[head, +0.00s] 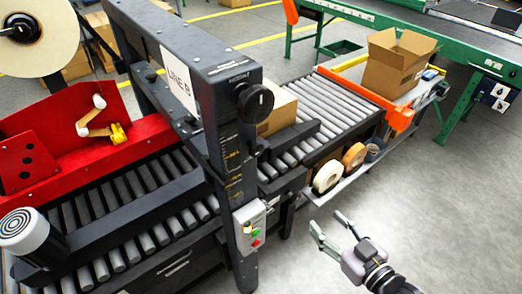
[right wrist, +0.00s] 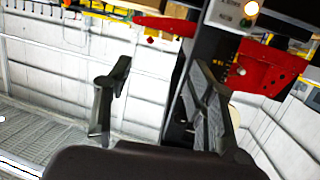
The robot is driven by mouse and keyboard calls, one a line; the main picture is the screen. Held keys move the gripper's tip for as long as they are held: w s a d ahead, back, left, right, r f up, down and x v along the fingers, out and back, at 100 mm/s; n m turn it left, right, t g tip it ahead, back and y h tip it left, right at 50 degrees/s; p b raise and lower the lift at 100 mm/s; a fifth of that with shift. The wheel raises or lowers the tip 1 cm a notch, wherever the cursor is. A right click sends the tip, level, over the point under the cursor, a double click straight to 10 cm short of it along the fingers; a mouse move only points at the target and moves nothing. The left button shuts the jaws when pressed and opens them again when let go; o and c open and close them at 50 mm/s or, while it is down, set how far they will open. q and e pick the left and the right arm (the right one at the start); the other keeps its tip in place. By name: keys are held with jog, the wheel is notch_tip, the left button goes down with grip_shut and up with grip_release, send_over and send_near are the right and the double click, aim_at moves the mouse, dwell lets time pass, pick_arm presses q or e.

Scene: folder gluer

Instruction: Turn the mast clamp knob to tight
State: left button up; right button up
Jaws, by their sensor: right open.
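A large round black knob (head: 255,102) sits on the face of the black mast head, beside small white lettering. A smaller dark knob (head: 271,139) sticks out from the mast below it. I cannot tell which one is the clamp knob or how tight it is. My right gripper (head: 328,222) is open and empty, low and to the right of the mast, well apart from both knobs. In the right wrist view its two fingers (right wrist: 160,75) stand wide apart with nothing between them. My left gripper does not show.
A grey button box (head: 250,228) with red and green buttons is on the mast post; its lit lamp shows in the right wrist view (right wrist: 251,8). A low shelf (head: 340,180) with tape rolls stands behind my right gripper. The floor (head: 440,220) to the right is clear.

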jog(key=s+a+r+n+y, duration=0.1)
jog(key=s+a+r+y, duration=0.15)
jog(key=r, duration=0.45)
jog(key=s+a+r+n+y, duration=0.1)
jog(key=a+r, duration=0.2)
jog(key=r, duration=0.4)
jog(key=p, duration=0.3)
send_near(259, 152)
jog(key=shift+t, duration=0.3)
jog(key=x, duration=0.7)
jog(key=shift+w+a+f, duration=0.1)
jog(key=shift+a+f, duration=0.1)
jog(key=shift+w+a+f+p, duration=0.1)
jog(key=shift+w+a+p, duration=0.2)
jog(key=shift+w+a, duration=0.1)
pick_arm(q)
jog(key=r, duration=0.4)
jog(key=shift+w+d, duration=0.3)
pick_arm(e)
jog(key=shift+d, duration=0.1)
jog(key=shift+c, duration=0.5)
jog(key=c, duration=1)
